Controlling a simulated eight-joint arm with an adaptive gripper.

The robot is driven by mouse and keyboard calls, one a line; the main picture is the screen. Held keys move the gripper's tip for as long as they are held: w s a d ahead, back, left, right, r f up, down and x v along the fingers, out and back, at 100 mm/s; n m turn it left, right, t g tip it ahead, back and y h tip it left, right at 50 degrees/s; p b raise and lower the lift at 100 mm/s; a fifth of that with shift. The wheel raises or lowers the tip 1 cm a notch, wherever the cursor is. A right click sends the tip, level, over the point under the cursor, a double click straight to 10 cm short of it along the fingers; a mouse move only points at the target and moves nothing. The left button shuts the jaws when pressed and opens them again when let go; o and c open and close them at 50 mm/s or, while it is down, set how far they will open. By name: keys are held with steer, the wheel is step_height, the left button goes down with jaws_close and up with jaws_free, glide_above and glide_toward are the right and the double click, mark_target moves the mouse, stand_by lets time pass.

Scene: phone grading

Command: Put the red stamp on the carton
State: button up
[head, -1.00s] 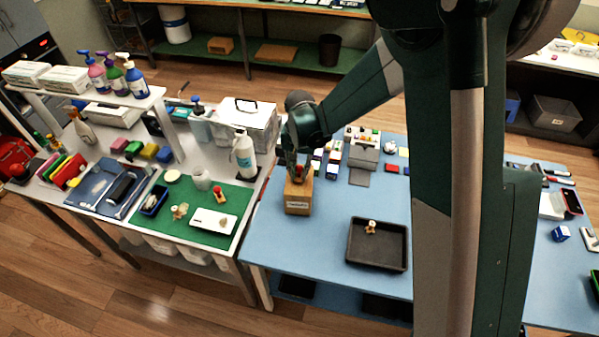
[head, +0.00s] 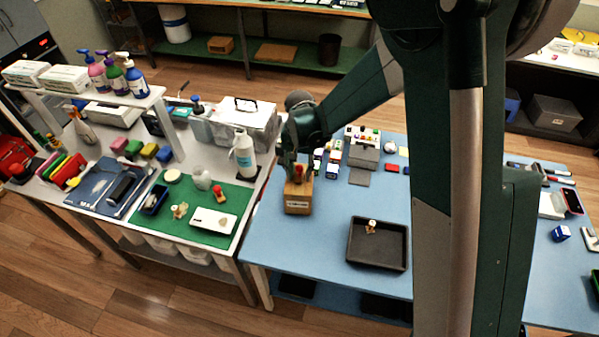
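A brown carton (head: 297,206) stands at the left end of the blue table. A red-topped stamp (head: 299,169) is upright at the top of the carton; I cannot tell exactly how its base meets the carton. My gripper (head: 290,160) points down just above and beside this stamp, partly in front of it. Its fingers are small and dark here, so I cannot tell whether they are open or touch the stamp. Another stamp with a red top (head: 219,191) stands on the green mat (head: 185,229) to the left.
A black tray (head: 351,255) with a small light-handled stamp (head: 371,226) lies right of the carton. A white bottle (head: 244,158) stands left of my gripper. A white phone (head: 213,221) lies on the green mat. Blue table between carton and tray is clear.

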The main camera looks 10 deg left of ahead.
mark_target(300, 166)
steer(key=shift+r, duration=0.15)
steer(key=shift+r, duration=6)
steer(key=shift+d+r, duration=0.4)
steer(key=shift+d, duration=0.1)
steer(key=s+d+r+t, duration=0.1)
steer(key=s+d+r, duration=0.2)
steer(key=d+r, duration=0.3)
steer(key=s+d+r+t+y, duration=0.1)
steer(key=s+d+r, duration=0.25)
steer(key=d, duration=0.55)
steer(key=s+d+r+t, duration=0.1)
steer(key=s+d+r, duration=0.1)
steer(key=d+r, duration=0.4)
steer(key=s+d+t+h, duration=0.1)
steer(key=s+d+t, duration=0.3)
steer(key=s+d, duration=1.2)
steer(key=shift+d, duration=1)
